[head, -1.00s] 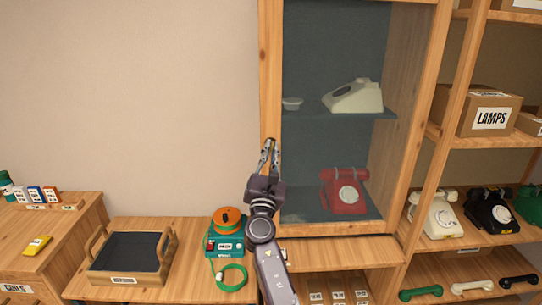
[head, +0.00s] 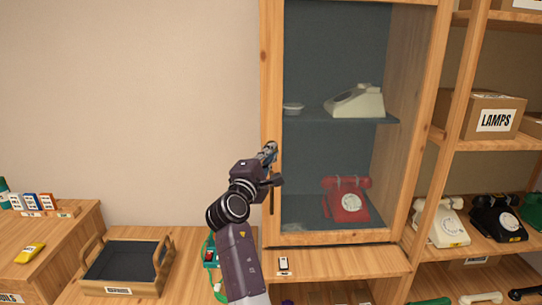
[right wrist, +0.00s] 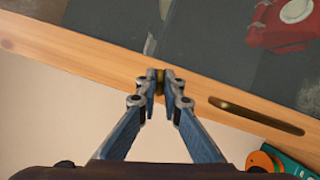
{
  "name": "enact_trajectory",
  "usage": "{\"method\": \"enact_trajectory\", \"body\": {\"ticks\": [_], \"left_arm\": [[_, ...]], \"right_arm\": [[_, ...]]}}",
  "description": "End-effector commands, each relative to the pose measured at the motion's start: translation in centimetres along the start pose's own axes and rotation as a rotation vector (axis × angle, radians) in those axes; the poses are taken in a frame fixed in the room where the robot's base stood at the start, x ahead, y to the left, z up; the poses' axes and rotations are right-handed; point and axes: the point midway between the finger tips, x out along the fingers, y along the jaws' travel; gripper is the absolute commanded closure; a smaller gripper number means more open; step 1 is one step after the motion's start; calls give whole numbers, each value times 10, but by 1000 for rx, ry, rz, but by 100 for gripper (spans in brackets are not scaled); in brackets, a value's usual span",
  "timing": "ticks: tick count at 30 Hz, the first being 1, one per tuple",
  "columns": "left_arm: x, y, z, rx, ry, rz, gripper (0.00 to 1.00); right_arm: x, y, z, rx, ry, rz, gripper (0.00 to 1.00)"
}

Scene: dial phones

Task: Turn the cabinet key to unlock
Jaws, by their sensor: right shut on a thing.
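The tall wooden cabinet (head: 269,75) has a glazed front, with a red dial phone (head: 347,200) and a cream phone (head: 356,101) behind the glass. My right gripper (head: 270,151) is at the left upright of the door frame. In the right wrist view, my right gripper (right wrist: 160,82) is shut on a small brass key (right wrist: 160,83) at the wooden frame. The fingers hide most of the key, and its turn angle is unclear. A long brass handle (right wrist: 257,115) lies along the same upright. My left gripper is out of view.
An open shelf at the right holds phones and a LAMPS box (head: 487,117). A dark-lined tray (head: 121,291) stands on the low bench at the left. A small white-and-black item (head: 283,265) is below the cabinet door. The wall left of the door is clear.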

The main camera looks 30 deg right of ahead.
Motion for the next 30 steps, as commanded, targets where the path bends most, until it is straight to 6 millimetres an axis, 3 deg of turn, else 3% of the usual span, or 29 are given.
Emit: {"method": "enact_trajectory", "body": {"ticks": [12,30], "left_arm": [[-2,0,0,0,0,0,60],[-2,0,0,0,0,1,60]], "right_arm": [[0,0,0,224,0,-94,100],[0,0,0,278,-1,-117,100]]}}
